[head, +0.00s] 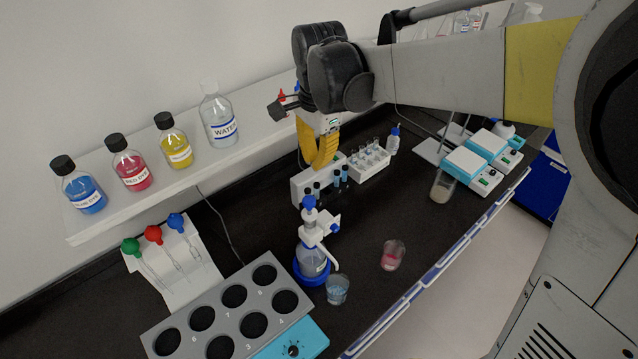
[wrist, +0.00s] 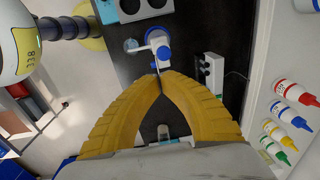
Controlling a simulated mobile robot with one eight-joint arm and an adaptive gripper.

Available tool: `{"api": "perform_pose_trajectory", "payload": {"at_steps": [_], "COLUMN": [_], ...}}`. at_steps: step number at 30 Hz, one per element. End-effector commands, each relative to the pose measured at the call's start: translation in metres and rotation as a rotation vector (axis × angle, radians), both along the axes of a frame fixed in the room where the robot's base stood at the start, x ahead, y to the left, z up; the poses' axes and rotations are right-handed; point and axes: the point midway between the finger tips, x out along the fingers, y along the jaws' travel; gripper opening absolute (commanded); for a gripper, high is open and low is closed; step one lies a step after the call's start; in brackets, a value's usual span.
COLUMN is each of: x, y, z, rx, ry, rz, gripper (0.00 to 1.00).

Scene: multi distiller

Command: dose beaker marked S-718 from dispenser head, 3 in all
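The dispenser bottle (head: 312,262) stands in a blue ring on the dark bench, with a white and blue dispenser head (head: 316,222) on top; the head also shows in the wrist view (wrist: 159,43). A beaker with pale blue contents (head: 337,290) stands beside it, near the nozzle side. A beaker with pink-red contents (head: 392,255) stands farther right. A third beaker (head: 442,187) is near the stirrer plates. No beaker marking is readable, so I cannot tell which is S-718. My gripper (head: 317,165) is above the bench, behind the dispenser; its yellow fingertips meet, empty, in the wrist view (wrist: 162,78).
Dye bottles (head: 127,162) and a water bottle (head: 219,118) line the shelf. Bench space around the pink-red beaker is clear.

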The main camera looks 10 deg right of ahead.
Motion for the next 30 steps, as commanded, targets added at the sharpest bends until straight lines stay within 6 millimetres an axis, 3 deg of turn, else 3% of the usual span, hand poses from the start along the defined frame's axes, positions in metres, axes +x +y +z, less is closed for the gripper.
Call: {"api": "perform_pose_trajectory", "payload": {"at_steps": [12, 18, 24, 30], "x": [0.005, 0.006, 0.007, 0.007], "y": [0.002, 0.003, 0.003, 0.003], "z": [-0.083, -0.115, -0.129, -0.132], "rx": [0.0, -0.001, -0.001, -0.001], "ry": [0.0, 0.001, 0.001, 0.001], "rz": [0.004, 0.004, 0.004, 0.004], "gripper": [0.0, 0.0, 0.0, 0.0]}}
